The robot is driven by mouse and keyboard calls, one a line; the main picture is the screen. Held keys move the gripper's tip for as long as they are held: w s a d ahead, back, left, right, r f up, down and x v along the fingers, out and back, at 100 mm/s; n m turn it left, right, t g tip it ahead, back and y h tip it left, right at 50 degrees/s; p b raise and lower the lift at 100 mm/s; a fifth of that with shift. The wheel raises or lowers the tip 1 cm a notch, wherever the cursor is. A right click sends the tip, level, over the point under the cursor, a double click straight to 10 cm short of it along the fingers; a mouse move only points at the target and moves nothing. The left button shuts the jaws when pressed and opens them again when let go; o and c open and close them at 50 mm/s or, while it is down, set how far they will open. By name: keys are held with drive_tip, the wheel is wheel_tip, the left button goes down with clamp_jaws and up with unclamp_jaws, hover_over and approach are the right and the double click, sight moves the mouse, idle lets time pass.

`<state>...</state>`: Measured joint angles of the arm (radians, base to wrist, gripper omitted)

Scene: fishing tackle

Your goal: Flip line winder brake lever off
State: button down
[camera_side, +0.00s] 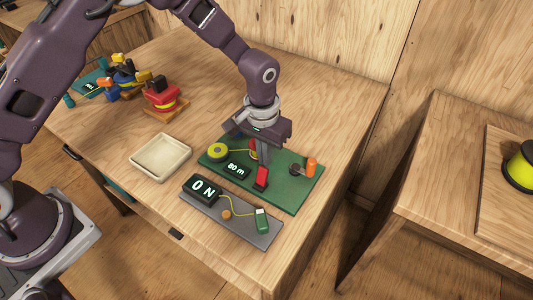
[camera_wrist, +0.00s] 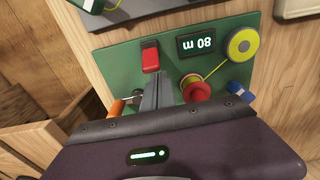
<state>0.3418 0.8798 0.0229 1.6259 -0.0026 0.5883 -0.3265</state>
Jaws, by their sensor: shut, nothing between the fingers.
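The line winder is a green board (camera_side: 288,195) on the table, with a display reading "80 m" (camera_side: 236,170), a yellow spool (camera_side: 217,152) and an orange crank handle (camera_side: 311,167). Its red lever (camera_side: 262,177) stands near the board's front edge and also shows in the wrist view (camera_wrist: 150,59). My gripper (camera_side: 263,162) is shut and empty, pointing down over the board. In the wrist view its fingertips (camera_wrist: 158,74) are right beside the lever; I cannot tell whether they touch it. A red-topped yellow reel (camera_wrist: 197,90) sits close to the fingers.
A grey panel (camera_side: 248,233) in front carries a display reading "ON" (camera_side: 202,189), an orange button and a green piece on a yellow cord. An empty cream tray (camera_side: 161,157) lies to the left. A red item on a wooden base (camera_side: 161,96) stands farther back.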

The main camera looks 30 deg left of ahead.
sight(260, 168)
drive_tip(key=shift+s+r+t, duration=0.3)
drive_tip(key=shift+s+t, duration=0.55)
drive_tip(key=shift+t, duration=0.15)
drive_tip(key=shift+s+r, duration=0.1)
drive_tip(key=shift+s, duration=0.6)
drive_tip(key=shift+v, duration=0.8)
drive_tip(key=shift+w, duration=0.25)
drive_tip(key=shift+w, duration=0.1)
